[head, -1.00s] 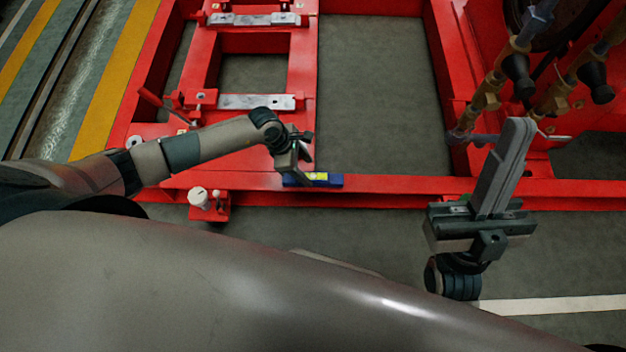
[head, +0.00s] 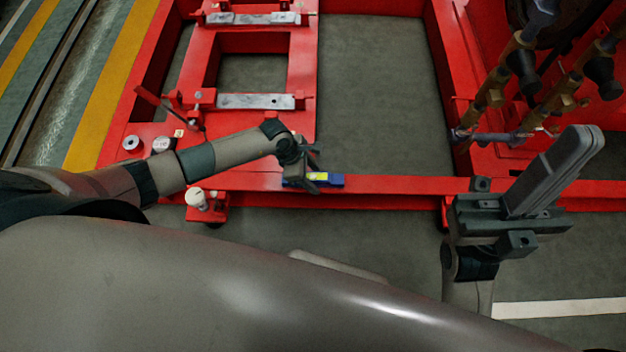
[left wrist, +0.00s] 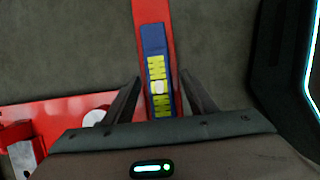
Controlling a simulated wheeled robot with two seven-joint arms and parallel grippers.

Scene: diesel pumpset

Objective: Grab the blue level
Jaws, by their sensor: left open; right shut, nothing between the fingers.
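The blue level (head: 330,180) lies on the red frame's front beam in the head view, with a yellow-green marked middle. In the left wrist view the blue level (left wrist: 155,42) runs lengthwise between the fingers, and its near end is hidden by the gripper body. My left gripper (head: 312,168) is open, close over the level; its two fingers (left wrist: 157,88) show on either side of it. I cannot tell whether they touch it. My right gripper (head: 580,150) is shut and empty, out over the right side, well apart from the level.
The red steel frame (head: 390,184) spans the view, with open gaps showing the grey floor (head: 380,95). Brass and black pipe fittings (head: 500,85) stand at the upper right. A white round knob (head: 197,198) sits by the left front of the beam.

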